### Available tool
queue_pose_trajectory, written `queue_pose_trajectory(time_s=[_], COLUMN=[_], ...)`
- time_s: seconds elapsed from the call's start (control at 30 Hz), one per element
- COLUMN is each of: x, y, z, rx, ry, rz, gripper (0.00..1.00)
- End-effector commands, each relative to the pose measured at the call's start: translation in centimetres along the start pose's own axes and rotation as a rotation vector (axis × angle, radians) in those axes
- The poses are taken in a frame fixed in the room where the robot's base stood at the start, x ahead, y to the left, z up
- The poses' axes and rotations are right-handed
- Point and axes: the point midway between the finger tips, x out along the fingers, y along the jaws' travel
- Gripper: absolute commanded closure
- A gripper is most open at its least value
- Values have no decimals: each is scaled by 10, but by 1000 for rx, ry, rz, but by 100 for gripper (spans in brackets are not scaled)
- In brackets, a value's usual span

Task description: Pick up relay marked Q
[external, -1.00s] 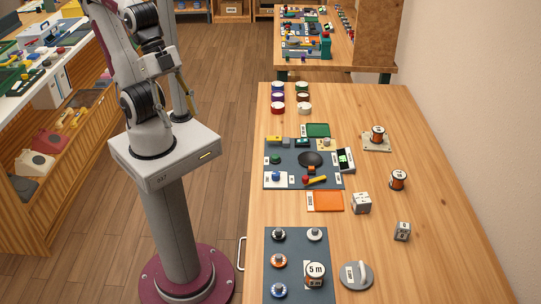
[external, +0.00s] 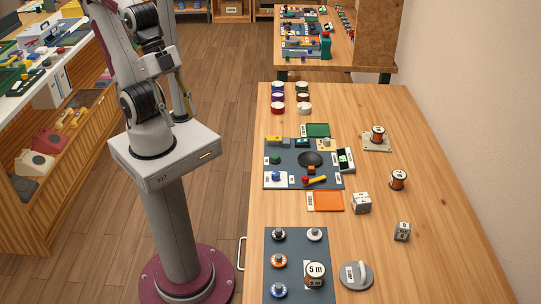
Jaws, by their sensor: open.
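No relay with a readable Q stands out in the external view. Two small grey-white blocks with dark markings sit on the right part of the wooden table: a larger block (external: 361,203) and a smaller block (external: 402,231). Their markings are too small to read, so I cannot tell whether either is the relay marked Q. My arm is folded above its pedestal, left of the table. My gripper (external: 184,96) appears to hang by the wrist, well away from both blocks. It is open, and its fingers are hard to make out.
The table's right side is mostly clear.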

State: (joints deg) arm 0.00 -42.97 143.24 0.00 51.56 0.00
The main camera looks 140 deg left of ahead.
Motion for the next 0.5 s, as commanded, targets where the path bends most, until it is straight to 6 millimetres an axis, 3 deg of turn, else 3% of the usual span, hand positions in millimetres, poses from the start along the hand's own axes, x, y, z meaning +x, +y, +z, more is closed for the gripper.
queue_pose_trajectory(time_s=[0.27, 0.5], x=[5, 19], y=[0, -1], z=[-17, -61], rx=[-8, -31], ry=[15, 59], rz=[3, 10], gripper=[60, 60])
